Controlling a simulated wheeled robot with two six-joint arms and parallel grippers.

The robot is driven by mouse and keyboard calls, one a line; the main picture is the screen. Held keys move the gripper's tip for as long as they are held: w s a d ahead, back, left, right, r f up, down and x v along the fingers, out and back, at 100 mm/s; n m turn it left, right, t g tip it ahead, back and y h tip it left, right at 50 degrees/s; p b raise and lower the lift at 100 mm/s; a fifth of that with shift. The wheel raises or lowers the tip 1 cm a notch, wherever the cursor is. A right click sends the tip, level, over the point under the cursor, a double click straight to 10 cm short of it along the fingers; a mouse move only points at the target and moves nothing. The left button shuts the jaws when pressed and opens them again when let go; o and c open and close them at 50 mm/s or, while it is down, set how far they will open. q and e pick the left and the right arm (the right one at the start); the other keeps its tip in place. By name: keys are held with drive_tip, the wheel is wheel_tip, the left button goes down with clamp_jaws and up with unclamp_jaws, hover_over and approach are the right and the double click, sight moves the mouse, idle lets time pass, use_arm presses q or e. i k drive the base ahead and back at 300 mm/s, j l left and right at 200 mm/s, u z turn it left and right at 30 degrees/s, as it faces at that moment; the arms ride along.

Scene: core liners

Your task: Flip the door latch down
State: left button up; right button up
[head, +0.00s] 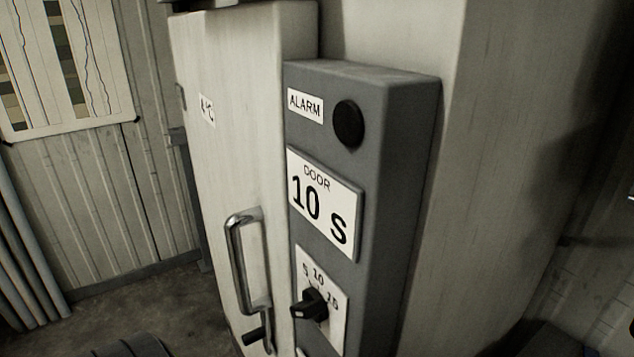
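The pale cabinet door (215,165) stands upright left of the grey control box. A chrome bar handle (240,265) is fixed on the door's lower part. A small dark lever (258,337), which may be the door latch, sticks out just below the handle, angled down to the left. Its lower surroundings are cut off by the bottom edge of the picture. Neither of my grippers is in the head view.
The grey control box (395,150) juts out right of the door, with a round black alarm part (348,124), a "DOOR 10 S" sign (324,204) and a black rotary knob (310,304). A ribbed wall (85,210) and pipes (25,260) stand at the left. Floor shows between.

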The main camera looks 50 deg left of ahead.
sight(263, 332)
drive_tip(key=u, duration=1.8)
